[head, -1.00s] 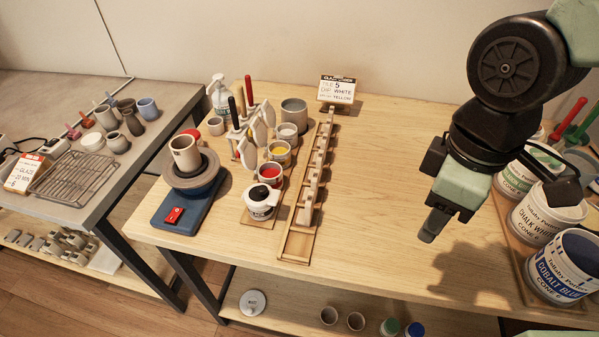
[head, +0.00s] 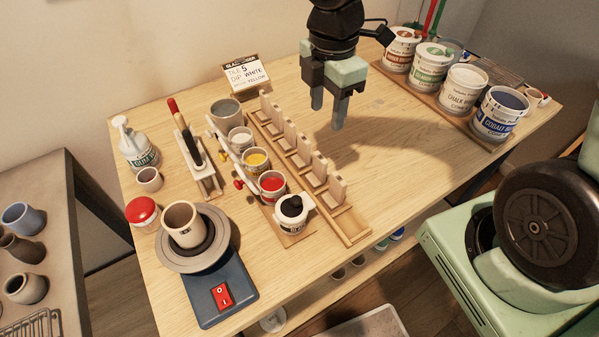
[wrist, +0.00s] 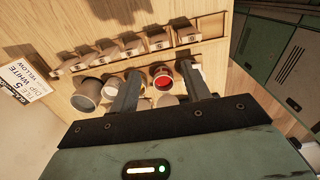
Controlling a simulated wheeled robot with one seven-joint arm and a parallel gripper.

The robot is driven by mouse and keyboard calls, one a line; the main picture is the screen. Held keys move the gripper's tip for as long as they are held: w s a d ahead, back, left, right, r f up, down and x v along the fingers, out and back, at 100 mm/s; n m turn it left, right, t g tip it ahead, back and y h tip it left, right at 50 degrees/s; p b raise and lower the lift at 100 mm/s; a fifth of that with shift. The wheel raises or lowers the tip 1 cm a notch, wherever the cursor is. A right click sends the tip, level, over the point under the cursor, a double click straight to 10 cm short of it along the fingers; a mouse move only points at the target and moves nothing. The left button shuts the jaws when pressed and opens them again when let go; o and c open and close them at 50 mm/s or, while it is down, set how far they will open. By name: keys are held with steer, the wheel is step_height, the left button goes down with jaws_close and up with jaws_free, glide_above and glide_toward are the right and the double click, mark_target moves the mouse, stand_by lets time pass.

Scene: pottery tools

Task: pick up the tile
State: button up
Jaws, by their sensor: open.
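Several small pale tiles, one of them a tile (head: 337,190) at the front end, stand upright in a row in a long wooden rack (head: 352,229). The rack (wrist: 214,39) also crosses the top of the wrist view, with tiles such as one near its right end (wrist: 190,34). A sign (head: 246,75) behind the rack reads "TILE 5, DIP WHITE", with "YELLOW" below. My gripper (head: 327,112) points down, open and empty, above the table to the right of the rack's back half. In the wrist view its fingers (wrist: 160,74) are well apart with no tile between them.
Left of the rack stand glaze cups, including a red one (head: 272,183) and a yellow one (head: 256,162), plus a tool holder (head: 207,182) and a pottery wheel (head: 222,258). Large glaze buckets, such as cobalt blue (head: 497,118), stand right. The table between rack and buckets is clear.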

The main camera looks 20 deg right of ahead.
steer(key=f, duration=0.1)
steer(key=b, duration=0.2)
glide_above(318, 179)
steer(key=f, duration=1.1)
steer(key=shift+w+d+f, duration=0.1)
steer(key=shift+w+d, duration=0.2)
steer(key=shift+w, duration=0.05)
steer(key=shift+a+f, duration=0.2)
steer(key=shift+f, duration=2.45)
steer(key=shift+c, duration=0.4)
steer(key=c, duration=0.7)
